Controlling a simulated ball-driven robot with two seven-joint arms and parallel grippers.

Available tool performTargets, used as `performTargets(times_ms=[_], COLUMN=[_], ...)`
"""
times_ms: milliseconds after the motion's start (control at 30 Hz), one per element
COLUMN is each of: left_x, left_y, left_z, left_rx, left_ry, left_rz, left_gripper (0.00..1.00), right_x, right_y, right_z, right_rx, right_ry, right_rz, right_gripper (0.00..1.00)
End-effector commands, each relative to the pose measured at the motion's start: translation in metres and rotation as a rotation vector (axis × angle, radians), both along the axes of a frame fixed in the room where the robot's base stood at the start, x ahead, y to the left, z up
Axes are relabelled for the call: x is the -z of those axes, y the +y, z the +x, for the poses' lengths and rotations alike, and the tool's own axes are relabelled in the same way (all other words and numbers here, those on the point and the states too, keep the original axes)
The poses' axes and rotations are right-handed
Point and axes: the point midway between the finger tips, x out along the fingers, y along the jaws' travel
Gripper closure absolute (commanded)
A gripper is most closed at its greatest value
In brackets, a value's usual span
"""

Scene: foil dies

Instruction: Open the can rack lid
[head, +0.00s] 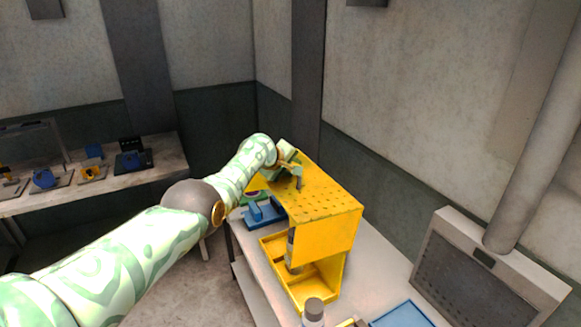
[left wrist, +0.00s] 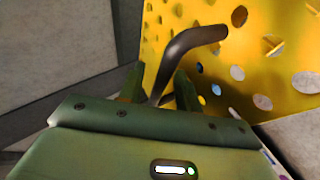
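The can rack (head: 327,287) is yellow and stands on the bench. Its yellow lid (head: 318,197) is a sheet full of holes and forms the top. A dark bent handle (head: 298,180) sits at the lid's far left end. My left gripper (head: 292,168) is at that handle. In the left wrist view the handle (left wrist: 196,40) runs between the two green fingers of my left gripper (left wrist: 158,88), with what looks like a gap on either side. The lid also fills the upper right there (left wrist: 270,60). My right gripper is not in view.
A grey-capped can (head: 313,310) stands in front of the rack, near a blue tray (head: 402,315). A blue device (head: 264,212) is left of the rack. A grey panelled box (head: 470,275) stands at right. Another bench (head: 130,178) is at back left.

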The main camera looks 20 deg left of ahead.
Motion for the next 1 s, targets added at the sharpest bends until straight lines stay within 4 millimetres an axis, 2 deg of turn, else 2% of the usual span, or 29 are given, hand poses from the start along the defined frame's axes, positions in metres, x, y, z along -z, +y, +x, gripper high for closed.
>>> performTargets(times_ms=[133, 267, 433, 600, 1000], left_x=[-0.003, -0.010, -0.024, -0.038, -0.082], left_y=[0.001, 0.002, 0.004, 0.007, 0.016], left_z=[-0.002, -0.007, -0.023, -0.046, -0.106], left_rx=[0.001, 0.002, 0.000, 0.000, 0.001], left_ry=[0.000, 0.000, 0.000, 0.001, 0.000], left_rz=[0.001, 0.001, 0.002, 0.003, 0.001], left_gripper=[0.66, 0.66, 0.66, 0.66, 0.66], right_x=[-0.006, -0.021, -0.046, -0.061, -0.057], right_y=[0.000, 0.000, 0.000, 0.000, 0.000], right_z=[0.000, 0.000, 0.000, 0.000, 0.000], right_rx=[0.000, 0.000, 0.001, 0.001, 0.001], right_ry=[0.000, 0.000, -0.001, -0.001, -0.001], right_rz=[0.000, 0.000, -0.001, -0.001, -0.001], right_gripper=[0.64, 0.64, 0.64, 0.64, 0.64])
